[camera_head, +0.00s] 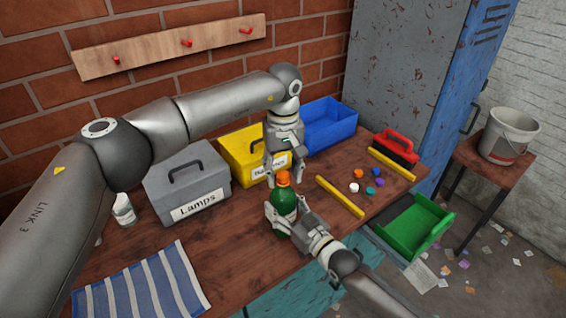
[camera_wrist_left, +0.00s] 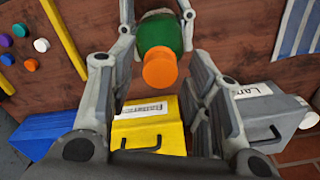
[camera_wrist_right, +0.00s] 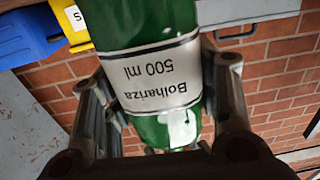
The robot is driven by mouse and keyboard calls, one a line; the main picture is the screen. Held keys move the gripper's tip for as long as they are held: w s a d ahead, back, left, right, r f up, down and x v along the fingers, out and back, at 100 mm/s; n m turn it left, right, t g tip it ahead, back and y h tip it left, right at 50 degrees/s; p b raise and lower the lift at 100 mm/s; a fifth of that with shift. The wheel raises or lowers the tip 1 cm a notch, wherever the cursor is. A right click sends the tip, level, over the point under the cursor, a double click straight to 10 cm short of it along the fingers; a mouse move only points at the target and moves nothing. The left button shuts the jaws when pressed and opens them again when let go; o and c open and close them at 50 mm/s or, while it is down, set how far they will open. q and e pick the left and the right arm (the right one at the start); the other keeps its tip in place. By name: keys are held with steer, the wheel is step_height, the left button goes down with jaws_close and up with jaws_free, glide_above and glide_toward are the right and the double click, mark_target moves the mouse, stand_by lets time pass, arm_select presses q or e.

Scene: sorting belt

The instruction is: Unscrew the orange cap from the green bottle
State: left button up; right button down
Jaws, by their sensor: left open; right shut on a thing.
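The left wrist view shows the cap (camera_wrist_left: 160,69) between the open fingers, with gaps on both sides. The cap's underside and thread are hidden.
A grey Lamps box (camera_head: 184,181), a yellow bin (camera_head: 240,150) and a blue bin (camera_head: 330,122) stand behind. Yellow rails (camera_head: 340,197) and several loose caps (camera_head: 358,173) lie to the right. A striped cloth (camera_head: 140,287) lies front left. A white bottle (camera_head: 124,211) stands at left.

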arm_select(q)
jaws_close()
stand_by(0.3)
